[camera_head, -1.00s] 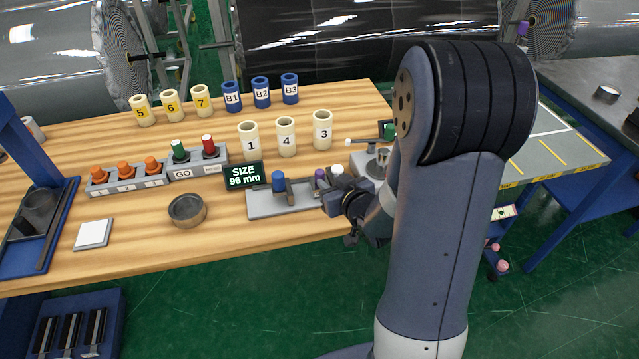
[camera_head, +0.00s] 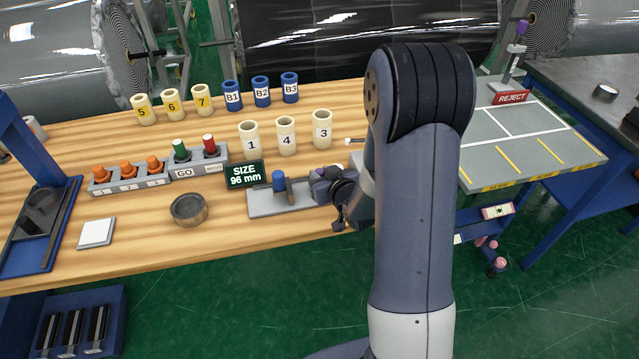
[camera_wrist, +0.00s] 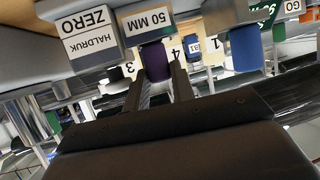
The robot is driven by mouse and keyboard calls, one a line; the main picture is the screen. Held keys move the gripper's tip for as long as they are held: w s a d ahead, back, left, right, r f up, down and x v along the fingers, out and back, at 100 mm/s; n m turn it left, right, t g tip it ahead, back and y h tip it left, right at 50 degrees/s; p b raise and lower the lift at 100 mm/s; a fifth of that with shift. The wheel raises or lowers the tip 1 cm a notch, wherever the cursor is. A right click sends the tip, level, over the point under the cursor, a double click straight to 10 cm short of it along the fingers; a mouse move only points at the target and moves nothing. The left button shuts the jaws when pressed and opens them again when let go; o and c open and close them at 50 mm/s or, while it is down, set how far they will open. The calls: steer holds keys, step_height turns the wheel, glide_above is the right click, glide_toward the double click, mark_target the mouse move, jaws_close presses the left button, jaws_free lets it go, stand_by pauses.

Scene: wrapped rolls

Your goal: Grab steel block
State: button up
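A grey metallic block labelled 50 MM (camera_wrist: 148,22) is right by the purple cylinder, the likeliest steel block. In the head view my gripper (camera_head: 338,212) is low at the right end of a grey plate fixture (camera_head: 265,205), at the bench's front edge. The fingertips and the steel block are hard to make out there.
A grey block labelled HALDRUK ZERO (camera_wrist: 88,38) is left of the 50 MM block. A blue knob (camera_head: 279,180) stands on the fixture, with a size display (camera_head: 244,174) behind it. A round dish (camera_head: 188,209) is to the left. Cream numbered tubes (camera_head: 286,136) stand behind.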

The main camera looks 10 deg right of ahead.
jaws_close()
stand_by(1.2)
